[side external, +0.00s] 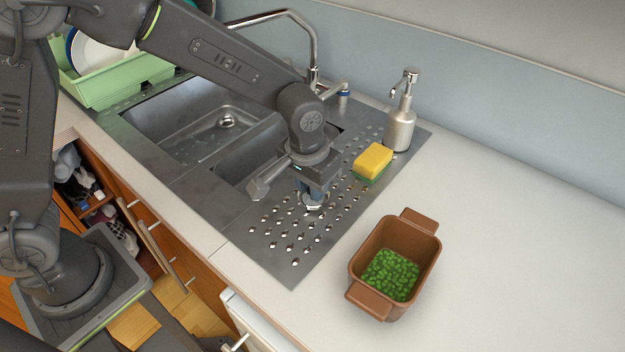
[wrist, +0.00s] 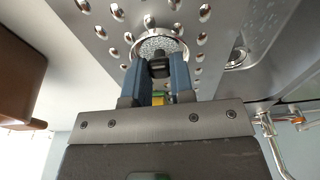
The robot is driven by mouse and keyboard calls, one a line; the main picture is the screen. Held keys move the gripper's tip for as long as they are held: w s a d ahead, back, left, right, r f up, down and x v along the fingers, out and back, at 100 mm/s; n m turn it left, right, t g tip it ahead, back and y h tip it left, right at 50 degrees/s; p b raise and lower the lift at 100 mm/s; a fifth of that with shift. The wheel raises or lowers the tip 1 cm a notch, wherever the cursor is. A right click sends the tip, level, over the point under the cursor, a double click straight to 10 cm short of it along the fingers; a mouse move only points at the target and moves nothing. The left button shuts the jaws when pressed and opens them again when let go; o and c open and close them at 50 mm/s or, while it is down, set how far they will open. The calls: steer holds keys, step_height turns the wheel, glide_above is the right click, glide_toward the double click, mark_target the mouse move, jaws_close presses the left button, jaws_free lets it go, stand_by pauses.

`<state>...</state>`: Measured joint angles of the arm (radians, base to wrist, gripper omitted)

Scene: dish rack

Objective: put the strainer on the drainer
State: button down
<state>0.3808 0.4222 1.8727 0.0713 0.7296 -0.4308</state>
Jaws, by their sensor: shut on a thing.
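The strainer (side external: 313,206) is a small round metal piece at the tip of my gripper (side external: 312,194), at the studded steel drainer surface (side external: 285,262) right of the sink. In the wrist view the strainer (wrist: 149,43) shows a speckled disc with a shiny rim, and the gripper's blue fingers (wrist: 157,68) are shut on its dark knob. The drainer surface (wrist: 105,12) lies behind it. Whether the strainer touches the surface or hangs just above it I cannot tell. The fingers hide part of the strainer.
A brown pot (side external: 358,257) with green contents stands to the right. A yellow and green sponge (side external: 373,162) and a soap dispenser (side external: 400,128) are behind. The sink (side external: 190,125), with a tap (side external: 313,50), and a green dish rack (side external: 120,80) are left.

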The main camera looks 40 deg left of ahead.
steer(key=shift+f, duration=0.3)
steer(key=shift+f, duration=0.25)
stand_by(0.4)
steer(key=c, duration=0.9)
jaws_free()
steer(key=c, duration=0.4)
steer(key=shift+r, duration=0.1)
step_height(320, 180, up, 15)
steer(key=s, duration=0.2)
stand_by(1.3)
